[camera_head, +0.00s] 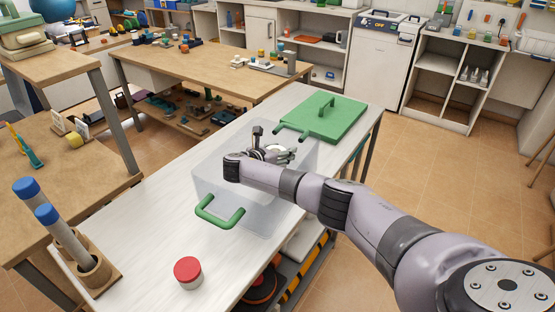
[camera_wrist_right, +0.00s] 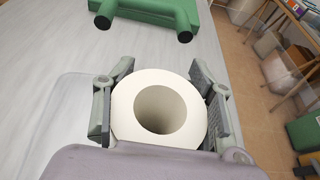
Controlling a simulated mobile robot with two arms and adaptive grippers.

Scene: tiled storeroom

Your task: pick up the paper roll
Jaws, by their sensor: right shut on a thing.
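The white paper roll (camera_wrist_right: 123,112) stands between the fingers of my right gripper (camera_wrist_right: 160,82) in the right wrist view, its round hollow end facing the camera. The fingers press on it from both sides. In the head view my right gripper (camera_head: 272,152) is at the clear box (camera_head: 213,187) with green handles, and only a small pale part of the roll shows there. I cannot tell how far the roll is above the box floor. My left gripper is not in view.
A green lid (camera_head: 330,122) lies on the white table (camera_head: 150,247) behind the box. A red-topped jar (camera_head: 188,271) and a wooden holder (camera_head: 98,277) with blue-capped tubes stand near the front. A wooden workbench (camera_head: 205,68) with small items is farther back.

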